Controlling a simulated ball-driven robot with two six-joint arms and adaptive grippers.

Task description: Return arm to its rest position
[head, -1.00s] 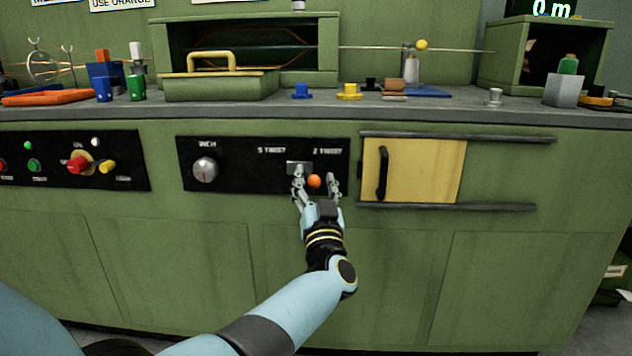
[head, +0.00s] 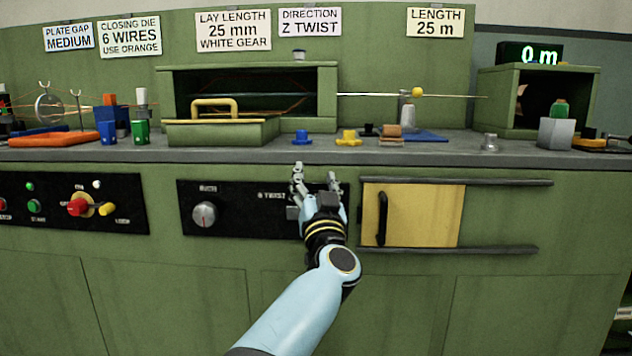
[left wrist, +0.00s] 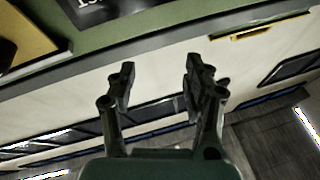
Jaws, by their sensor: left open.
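My left gripper (head: 317,182) is open and empty. In the head view it stands in front of the black twist panel (head: 250,222), with its fingers pointing up towards the bench edge. It covers the right part of that panel, so the orange knob and part of the lettering are hidden. In the left wrist view its two fingers (left wrist: 158,85) are apart with nothing between them. My right gripper is in neither view.
The grey bench top (head: 330,155) runs just above the gripper. Blue (head: 301,137) and yellow (head: 348,137) flanged pieces stand on it. A yellow sliding door (head: 425,215) with a black handle is right of the gripper. A start panel (head: 70,205) is at left.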

